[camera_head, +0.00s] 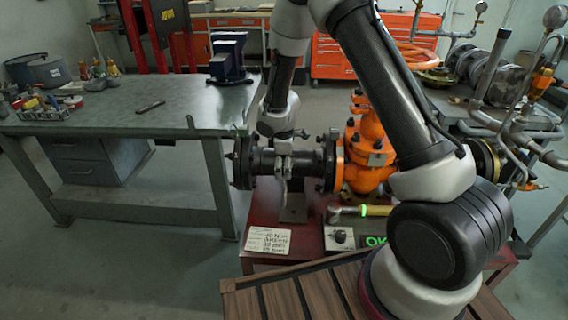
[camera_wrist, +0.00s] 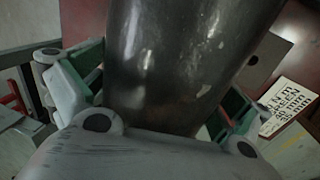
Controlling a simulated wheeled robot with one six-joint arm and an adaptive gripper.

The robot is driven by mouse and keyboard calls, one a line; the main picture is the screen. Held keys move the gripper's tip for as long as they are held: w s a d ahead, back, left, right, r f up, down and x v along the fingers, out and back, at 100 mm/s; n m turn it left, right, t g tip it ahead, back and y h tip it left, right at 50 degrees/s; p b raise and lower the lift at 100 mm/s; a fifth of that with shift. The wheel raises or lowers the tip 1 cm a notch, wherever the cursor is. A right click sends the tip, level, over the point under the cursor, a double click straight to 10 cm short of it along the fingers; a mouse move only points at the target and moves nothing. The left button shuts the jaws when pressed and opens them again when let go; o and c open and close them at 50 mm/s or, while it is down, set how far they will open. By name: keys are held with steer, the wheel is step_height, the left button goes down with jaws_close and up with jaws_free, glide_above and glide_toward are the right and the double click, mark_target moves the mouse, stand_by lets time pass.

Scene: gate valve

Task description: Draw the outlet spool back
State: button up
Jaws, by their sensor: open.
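The outlet spool (camera_head: 262,161) is a dark flanged pipe lying level on the left of the orange gate valve (camera_head: 367,150). Its right flange is close against the valve's flange; I cannot tell whether there is a gap. My gripper (camera_head: 284,168) is at the middle of the spool, reaching down from above. In the wrist view the spool (camera_wrist: 180,60) fills the space between the two green-and-grey fingers of my gripper (camera_wrist: 150,105). The fingers stand on either side of the pipe, open. The fingertips are partly hidden by the pipe and gripper body, so contact is unclear.
A steel workbench (camera_head: 130,125) with a blue vise (camera_head: 228,58) stands left, close to the spool's left flange. Below is a red stand (camera_head: 262,212) with a written card (camera_head: 268,241) and a panel reading OK (camera_head: 374,241). Pipework and gauges crowd the right.

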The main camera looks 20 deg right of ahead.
steer(key=c, duration=1.2)
steer(key=shift+w+a, duration=0.15)
steer(key=shift+a, duration=0.3)
steer(key=shift+c, duration=0.2)
steer(key=o, duration=1.2)
steer(key=shift+o, duration=0.2)
steer(key=shift+r, duration=0.1)
steer(key=r, duration=0.4)
steer(key=s+r, duration=0.1)
steer(key=r, duration=0.2)
steer(key=s+r, duration=0.1)
steer(key=r, duration=0.3)
steer(key=shift+s+a+r, duration=0.15)
steer(key=shift+a+r, duration=0.15)
steer(key=shift+a, duration=0.05)
